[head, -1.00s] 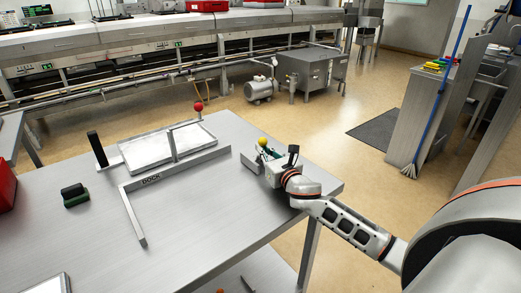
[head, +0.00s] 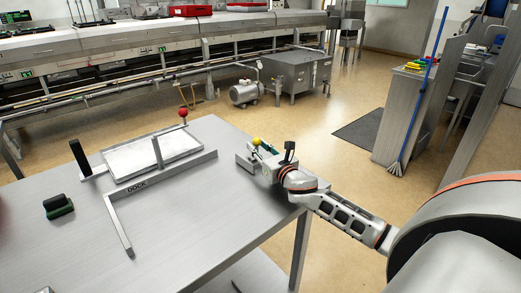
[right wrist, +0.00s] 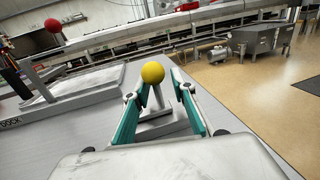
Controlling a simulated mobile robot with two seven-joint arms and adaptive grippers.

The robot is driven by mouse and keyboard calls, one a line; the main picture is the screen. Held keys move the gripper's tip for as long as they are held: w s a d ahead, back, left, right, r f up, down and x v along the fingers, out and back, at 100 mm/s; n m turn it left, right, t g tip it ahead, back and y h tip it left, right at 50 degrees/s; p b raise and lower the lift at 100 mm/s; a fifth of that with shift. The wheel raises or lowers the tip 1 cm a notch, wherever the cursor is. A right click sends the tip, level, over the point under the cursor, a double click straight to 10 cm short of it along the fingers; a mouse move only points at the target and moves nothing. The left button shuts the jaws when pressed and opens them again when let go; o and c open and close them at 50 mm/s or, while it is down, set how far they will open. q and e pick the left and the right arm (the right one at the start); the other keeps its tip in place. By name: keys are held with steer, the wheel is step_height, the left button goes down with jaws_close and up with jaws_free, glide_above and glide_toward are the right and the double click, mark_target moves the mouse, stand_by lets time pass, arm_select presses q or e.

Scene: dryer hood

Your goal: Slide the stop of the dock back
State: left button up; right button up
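The dock is an angled metal rail marked DOCK (head: 124,238) on the steel table, beside a framed flat panel (head: 148,156). A red ball knob (head: 183,113) stands at the panel's far corner. To the right, a yellow ball knob (head: 256,141) tops a small metal bracket (head: 246,162). I cannot tell which knob belongs to the stop. My right gripper (head: 264,152) is at the bracket. In the right wrist view, its teal fingers (right wrist: 160,86) are spread, with the yellow knob (right wrist: 152,72) ahead between their tips. My left gripper is out of view.
A black upright handle (head: 79,157) stands at the panel's left. A dark green block (head: 58,206) lies farther left on the table (head: 190,235). The table's front middle is clear, and its right edge is close to my right gripper.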

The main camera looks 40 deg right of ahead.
steer(key=s, duration=0.4)
steer(key=s+a, duration=0.1)
steer(key=s, duration=0.7)
steer(key=shift+a, duration=0.25)
